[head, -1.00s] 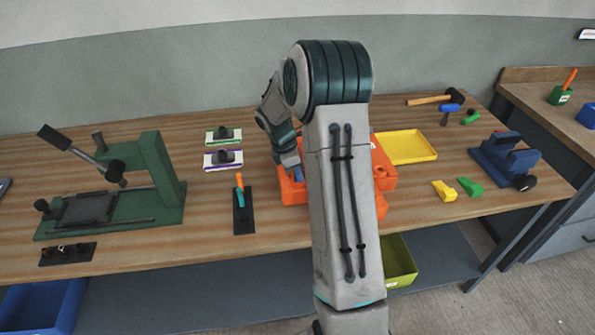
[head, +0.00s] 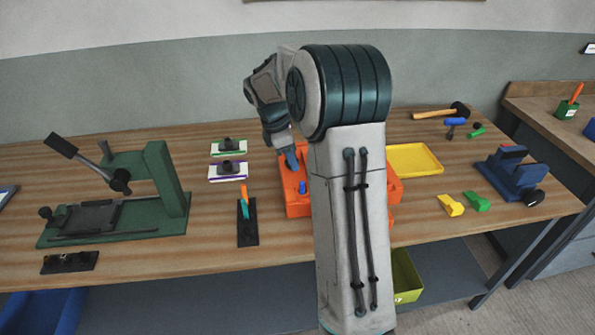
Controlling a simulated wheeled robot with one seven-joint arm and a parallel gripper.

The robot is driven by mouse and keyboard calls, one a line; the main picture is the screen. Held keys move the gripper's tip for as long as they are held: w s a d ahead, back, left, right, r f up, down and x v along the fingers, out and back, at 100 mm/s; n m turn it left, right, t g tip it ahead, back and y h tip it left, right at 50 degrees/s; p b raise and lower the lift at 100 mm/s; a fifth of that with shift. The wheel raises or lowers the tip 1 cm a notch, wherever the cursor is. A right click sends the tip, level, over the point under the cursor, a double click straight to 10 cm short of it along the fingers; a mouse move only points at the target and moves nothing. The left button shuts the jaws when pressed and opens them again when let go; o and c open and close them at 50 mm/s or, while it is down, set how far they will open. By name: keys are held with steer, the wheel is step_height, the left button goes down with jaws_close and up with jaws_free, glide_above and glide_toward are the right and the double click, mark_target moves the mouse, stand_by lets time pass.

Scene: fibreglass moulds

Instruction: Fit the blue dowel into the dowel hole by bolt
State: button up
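The orange mould (head: 294,207) stands on the bench, with its middle hidden behind my arm. The small blue dowel (head: 302,187) stands upright at the left part of the mould. How deep it sits and which hole it is in cannot be told. My gripper (head: 291,163) is above the mould, a little up and left of the dowel, and looks apart from it. Its fingers are too small and dark to show whether they are open. The bolt and the dowel hole by it cannot be made out.
A green press (head: 165,185) stands at left. A black holder (head: 247,233) with orange and teal tools is left of the mould. A yellow tray (head: 415,158) and a blue vise (head: 515,175) are at right.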

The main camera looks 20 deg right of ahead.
steer(key=s+a+r+m+t, duration=0.1)
steer(key=s+a+r+m, duration=0.25)
steer(key=s, duration=0.25)
steer(key=s+a+r+m+t, duration=0.1)
steer(key=s+a+r+m, duration=0.25)
steer(key=s, duration=0.25)
steer(key=s+a+m+t+y, duration=0.1)
steer(key=s+a+m, duration=0.2)
steer(key=s, duration=0.4)
steer(key=s+a+f+m+t+y, duration=0.1)
steer(key=s+a+m+y, duration=0.1)
steer(key=s, duration=0.5)
steer(key=a+m, duration=0.1)
steer(key=m, duration=0.1)
steer(key=shift+s+f+m, duration=0.3)
steer(key=shift+s+m, duration=0.05)
steer(key=shift+m, duration=0.05)
